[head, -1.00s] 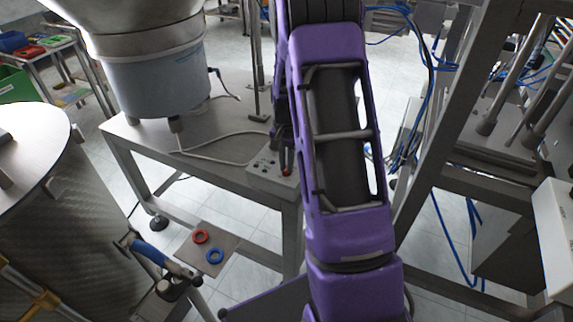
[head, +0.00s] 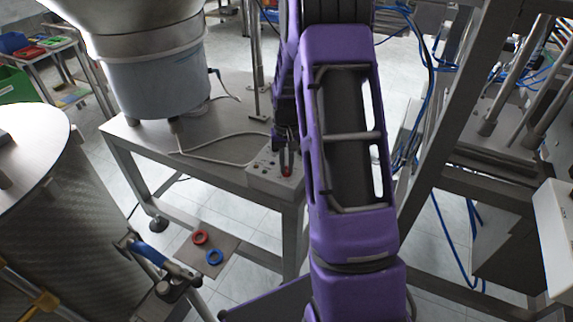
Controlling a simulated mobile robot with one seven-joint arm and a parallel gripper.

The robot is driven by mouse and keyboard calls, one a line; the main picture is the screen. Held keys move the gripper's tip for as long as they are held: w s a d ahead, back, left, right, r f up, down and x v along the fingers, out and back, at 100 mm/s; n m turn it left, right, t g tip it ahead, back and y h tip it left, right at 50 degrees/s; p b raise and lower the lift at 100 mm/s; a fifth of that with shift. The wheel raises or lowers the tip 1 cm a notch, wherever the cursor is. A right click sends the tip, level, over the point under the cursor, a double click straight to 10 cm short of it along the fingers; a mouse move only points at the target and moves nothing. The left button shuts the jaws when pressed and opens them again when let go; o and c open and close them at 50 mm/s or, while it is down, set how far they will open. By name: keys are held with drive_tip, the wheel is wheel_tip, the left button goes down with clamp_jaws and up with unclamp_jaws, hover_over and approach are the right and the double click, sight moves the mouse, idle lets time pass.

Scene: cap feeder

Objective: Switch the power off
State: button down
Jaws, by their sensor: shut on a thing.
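A small grey control box (head: 262,178) with several knobs sits on the front right corner of the metal table. A red switch (head: 287,172) shows on its top at the right side. My gripper (head: 284,165) reaches down from behind my purple arm, with its tips at the red switch. It is shut on the switch. The fingers are small and dark here, and my arm hides part of the gripper. The position of the switch is too small to read.
A large feeder bowl on a blue-grey drum (head: 155,84) stands on the metal table (head: 215,125). A pale cable (head: 215,137) runs from there to the box. A red ring (head: 200,237) and a blue ring (head: 214,257) lie on a low plate. A metal frame rises at right.

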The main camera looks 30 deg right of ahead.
sight(287, 169)
drive_tip(key=c, duration=0.9)
unclamp_jaws()
wheel_tip(287, 169, up, 18)
drive_tip(key=shift+f+p, duration=0.2)
drive_tip(key=shift+p, duration=0.75)
drive_tip(key=shift+a+f, duration=0.1)
